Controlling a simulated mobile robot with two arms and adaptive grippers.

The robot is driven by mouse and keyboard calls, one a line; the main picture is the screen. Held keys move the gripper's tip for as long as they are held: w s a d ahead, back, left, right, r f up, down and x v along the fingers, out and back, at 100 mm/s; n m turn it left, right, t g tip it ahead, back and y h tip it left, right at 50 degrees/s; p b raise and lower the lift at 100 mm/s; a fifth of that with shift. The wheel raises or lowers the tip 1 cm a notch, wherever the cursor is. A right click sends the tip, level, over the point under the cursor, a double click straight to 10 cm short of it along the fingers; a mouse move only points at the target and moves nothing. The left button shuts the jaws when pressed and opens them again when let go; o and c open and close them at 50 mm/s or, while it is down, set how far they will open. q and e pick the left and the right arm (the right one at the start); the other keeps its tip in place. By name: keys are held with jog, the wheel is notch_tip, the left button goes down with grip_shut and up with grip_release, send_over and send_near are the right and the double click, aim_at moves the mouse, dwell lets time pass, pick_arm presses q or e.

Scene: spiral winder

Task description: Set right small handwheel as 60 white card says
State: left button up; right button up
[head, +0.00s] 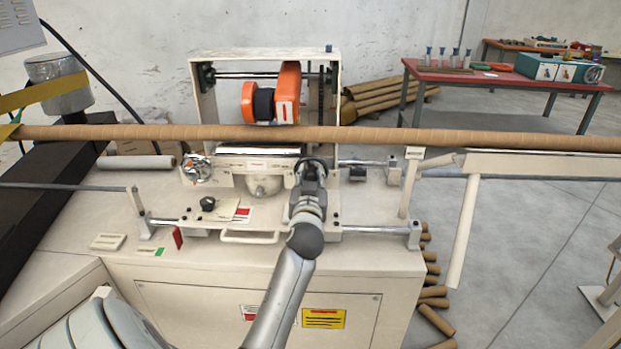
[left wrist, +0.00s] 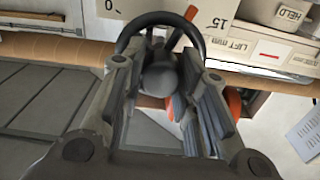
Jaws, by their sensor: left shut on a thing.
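The right small handwheel (head: 320,162) is a dark ring on the front of the machine carriage, mostly hidden behind my left gripper (head: 311,182). In the left wrist view its black rim (left wrist: 160,17) arches over a rounded grey hub. My left gripper (left wrist: 165,85) is shut on the handwheel, with its fingers on both sides of the hub. Pale plates behind the wheel read "0", "15", "LIFT" and "HELD" in the left wrist view. A white card with a red patch (head: 242,214) lies on the carriage; I cannot read a 60 on it. My right gripper is not in view.
A brown tube (head: 450,137) runs across above the carriage. A silvery handwheel (head: 197,169) is at the carriage's left. Orange rollers (head: 288,90) stand behind. A white handle bar (head: 249,238) is left of my forearm. A red table (head: 480,78) stands far right.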

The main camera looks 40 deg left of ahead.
pick_arm(q)
jog(key=m+p, duration=0.2)
jog(key=m, duration=0.2)
jog(key=shift+m+p, duration=0.65)
jog(key=shift+m, duration=1.25)
jog(key=o, duration=1)
jog(key=shift+d, duration=0.1)
